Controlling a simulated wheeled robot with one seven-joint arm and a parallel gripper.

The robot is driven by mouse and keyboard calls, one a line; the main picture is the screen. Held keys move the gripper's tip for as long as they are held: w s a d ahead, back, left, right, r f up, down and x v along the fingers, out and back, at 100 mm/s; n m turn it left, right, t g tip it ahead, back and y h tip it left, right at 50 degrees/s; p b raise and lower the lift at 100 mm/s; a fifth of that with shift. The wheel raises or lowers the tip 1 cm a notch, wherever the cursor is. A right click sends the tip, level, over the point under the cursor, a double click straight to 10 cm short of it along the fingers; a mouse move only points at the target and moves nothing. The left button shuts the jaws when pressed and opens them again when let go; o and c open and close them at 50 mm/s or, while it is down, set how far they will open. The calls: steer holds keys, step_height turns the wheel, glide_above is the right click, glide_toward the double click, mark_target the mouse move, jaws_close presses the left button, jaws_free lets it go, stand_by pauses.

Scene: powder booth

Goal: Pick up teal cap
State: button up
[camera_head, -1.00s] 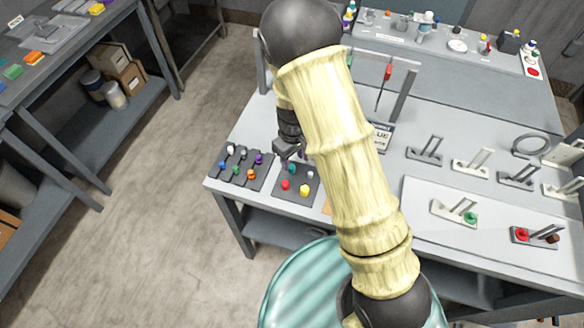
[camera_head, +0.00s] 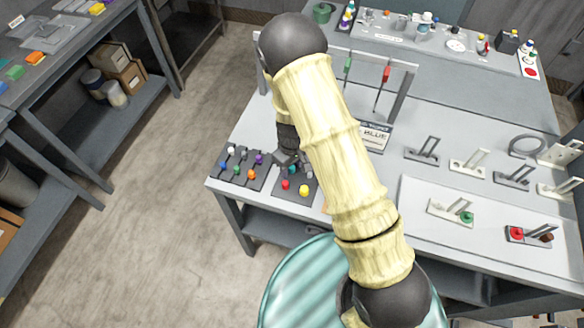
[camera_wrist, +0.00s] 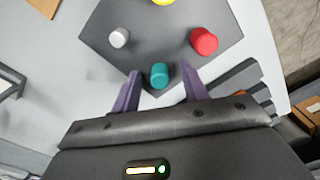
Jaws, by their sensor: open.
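The teal cap (camera_wrist: 159,75) stands on a dark square plate (camera_wrist: 150,25) in the wrist view, between the two purple fingertips of my gripper (camera_wrist: 158,85). The fingers are apart, with a gap on each side of the cap. In the head view the teal cap (camera_head: 292,169) shows only in part beside my gripper (camera_head: 287,160), which is at the back of the plate. My arm hides part of this area.
A red cap (camera_wrist: 204,40), a grey cap (camera_wrist: 119,38) and a yellow cap (camera_head: 304,190) share the plate. A dark rack of coloured pegs (camera_head: 240,169) lies just left.

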mark_target(292, 167)
jaws_close()
stand_by(0.4)
step_height(292, 167, up, 10)
steer(key=b, duration=0.2)
stand_by(0.4)
stand_by(0.5)
